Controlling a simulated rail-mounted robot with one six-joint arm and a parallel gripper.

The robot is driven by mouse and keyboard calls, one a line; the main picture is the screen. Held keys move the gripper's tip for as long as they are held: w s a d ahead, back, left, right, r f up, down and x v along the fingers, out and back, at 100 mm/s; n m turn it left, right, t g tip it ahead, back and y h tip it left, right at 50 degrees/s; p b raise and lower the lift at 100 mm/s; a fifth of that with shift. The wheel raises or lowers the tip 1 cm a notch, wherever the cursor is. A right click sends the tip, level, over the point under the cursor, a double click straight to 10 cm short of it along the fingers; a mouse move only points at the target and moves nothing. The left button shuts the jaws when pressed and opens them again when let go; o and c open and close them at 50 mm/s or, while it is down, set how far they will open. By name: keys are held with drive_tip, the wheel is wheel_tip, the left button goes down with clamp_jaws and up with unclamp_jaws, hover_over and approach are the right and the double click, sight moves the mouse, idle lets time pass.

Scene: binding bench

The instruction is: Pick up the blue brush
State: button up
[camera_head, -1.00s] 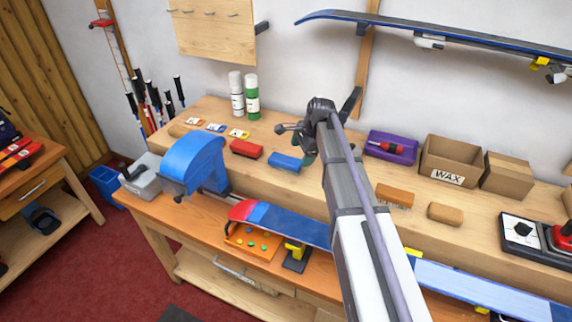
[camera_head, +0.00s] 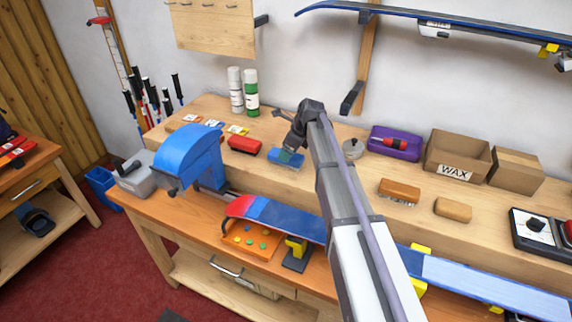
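The blue brush (camera_head: 281,164) lies on the raised wooden shelf of the bench, left of my arm. My gripper (camera_head: 289,157) points down at the top of the blue brush and covers part of it. The fingertips are at or just above the brush; whether they touch it or straddle it is too small to tell. The gap between the fingers cannot be made out.
A red brush (camera_head: 245,145) lies just left of the blue one. Two spray cans (camera_head: 251,93) stand behind. A round grey tin (camera_head: 353,149), a purple tray (camera_head: 394,143) and an orange brush (camera_head: 399,190) lie to the right. A ski (camera_head: 285,220) is clamped in front.

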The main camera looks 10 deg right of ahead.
drive_tip(key=b+x, duration=0.3)
drive_tip(key=x, duration=0.1)
drive_tip(key=shift+w+f, duration=0.2)
drive_tip(key=shift+f, duration=0.1)
drive_tip(key=shift+r, duration=0.2)
drive_tip(key=shift+f, duration=0.25)
drive_tip(key=shift+c, duration=0.3)
drive_tip(key=c, duration=1.1)
drive_tip(key=shift+o, duration=0.2)
wheel_tip(320, 180, up, 11)
drive_tip(key=p, duration=1)
drive_tip(key=shift+s+p, duration=0.1)
drive_tip(key=shift+p, duration=0.3)
drive_tip(key=shift+f, duration=0.15)
drive_tip(key=shift+f, duration=0.1)
